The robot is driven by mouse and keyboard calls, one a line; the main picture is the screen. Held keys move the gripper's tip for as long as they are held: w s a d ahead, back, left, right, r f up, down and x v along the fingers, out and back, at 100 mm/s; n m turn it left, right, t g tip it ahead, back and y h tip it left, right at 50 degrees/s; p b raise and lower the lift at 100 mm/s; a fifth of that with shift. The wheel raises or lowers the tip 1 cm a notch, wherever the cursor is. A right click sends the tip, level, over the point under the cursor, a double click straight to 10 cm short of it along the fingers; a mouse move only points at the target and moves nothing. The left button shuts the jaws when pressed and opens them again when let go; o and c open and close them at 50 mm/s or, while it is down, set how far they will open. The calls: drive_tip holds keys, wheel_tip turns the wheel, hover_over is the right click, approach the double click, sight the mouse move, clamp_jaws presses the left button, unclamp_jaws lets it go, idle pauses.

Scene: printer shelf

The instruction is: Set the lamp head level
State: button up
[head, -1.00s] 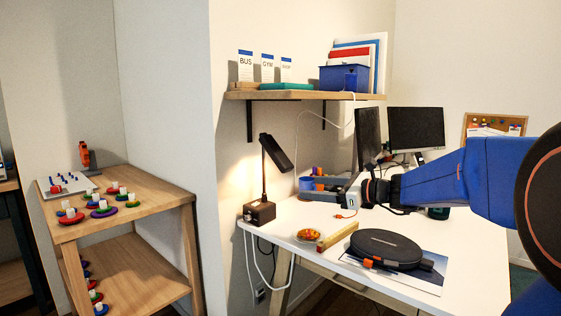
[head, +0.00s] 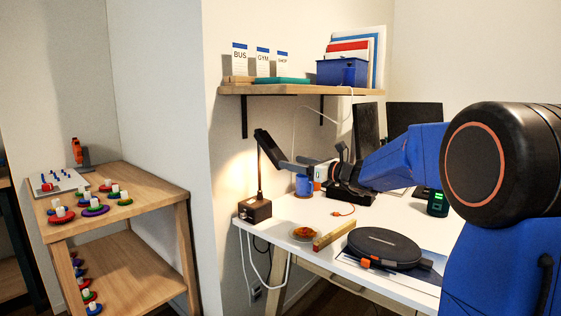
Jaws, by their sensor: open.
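The black desk lamp (head: 258,178) stands at the left end of the white desk, on a dark box-shaped base (head: 255,209) with an upright pole. Its lamp head (head: 268,147) is tilted, high at the left and sloping down to the right. My gripper (head: 290,165) reaches in from the right, with its fingers at or very near the lower right end of the head. The jaws are open. Whether they touch or surround the head is hard to tell, as dark fingers and dark head overlap.
A wall shelf (head: 300,89) with cards and a blue bin hangs above the lamp. On the desk (head: 290,255) are a blue mug (head: 304,186) below my gripper, an orange-filled dish (head: 305,233), a wooden bar (head: 335,236) and a round black case (head: 384,248).

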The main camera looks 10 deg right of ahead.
sight(272, 149)
drive_tip(key=x, duration=0.7)
drive_tip(key=c, duration=1.5)
